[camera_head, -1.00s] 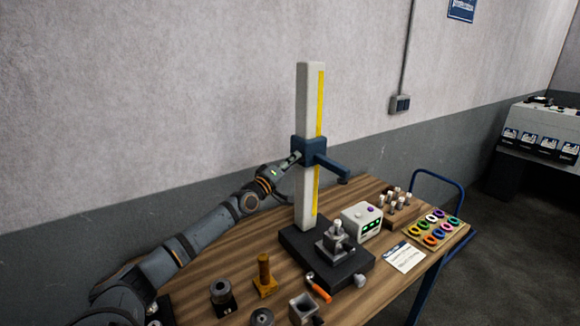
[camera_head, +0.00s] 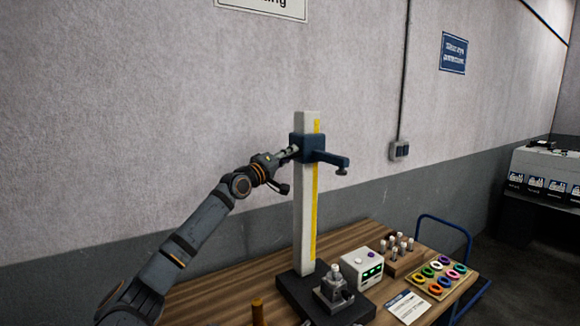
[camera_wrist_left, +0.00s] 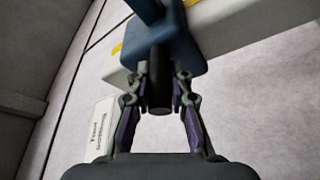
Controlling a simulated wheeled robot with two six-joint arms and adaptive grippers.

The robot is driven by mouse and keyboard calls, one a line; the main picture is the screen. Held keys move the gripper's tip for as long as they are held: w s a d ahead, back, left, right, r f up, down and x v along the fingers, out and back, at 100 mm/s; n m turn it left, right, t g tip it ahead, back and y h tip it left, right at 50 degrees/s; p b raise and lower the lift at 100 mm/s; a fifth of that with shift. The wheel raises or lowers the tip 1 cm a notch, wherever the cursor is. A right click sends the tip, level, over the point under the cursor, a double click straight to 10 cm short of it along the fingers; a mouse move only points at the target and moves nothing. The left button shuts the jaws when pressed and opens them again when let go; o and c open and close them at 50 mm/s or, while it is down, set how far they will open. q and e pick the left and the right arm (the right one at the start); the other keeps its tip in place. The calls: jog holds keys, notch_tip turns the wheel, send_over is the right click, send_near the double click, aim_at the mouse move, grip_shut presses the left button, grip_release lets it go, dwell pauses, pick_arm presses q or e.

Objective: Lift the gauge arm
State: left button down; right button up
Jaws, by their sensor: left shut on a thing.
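The gauge arm is a dark blue block (camera_head: 309,148) around a white upright column (camera_head: 305,215) with a yellow scale strip. A short arm juts right from the block and ends in a small dark tip (camera_head: 342,171). The block sits near the top of the column. My left gripper (camera_head: 291,152) is at the block's left side. In the left wrist view, my left gripper (camera_wrist_left: 159,88) is shut on a dark round knob (camera_wrist_left: 159,95) that sticks out of the blue block (camera_wrist_left: 165,45). My right gripper is not in view.
The column stands on a black base (camera_head: 340,310) with a grey fixture (camera_head: 334,290) on it. A white display box (camera_head: 362,268), a wooden block with pegs (camera_head: 398,258), coloured rings (camera_head: 438,278) and a paper card (camera_head: 408,306) lie to the right. The wall is behind.

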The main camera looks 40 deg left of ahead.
aim_at(298, 138)
pick_arm(q)
notch_tip(298, 138, up, 4)
jog(key=shift+f+p, duration=0.1)
jog(key=shift+p, duration=0.6)
jog(key=shift+r+p, duration=0.35)
jog(key=shift+r, duration=0.25)
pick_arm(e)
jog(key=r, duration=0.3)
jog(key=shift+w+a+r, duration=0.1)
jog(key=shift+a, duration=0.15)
pick_arm(q)
jog(key=shift+r, duration=0.1)
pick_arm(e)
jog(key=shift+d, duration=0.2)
pick_arm(q)
jog(key=c, duration=1.2)
grip_release()
jog(key=shift+s+d, duration=0.1)
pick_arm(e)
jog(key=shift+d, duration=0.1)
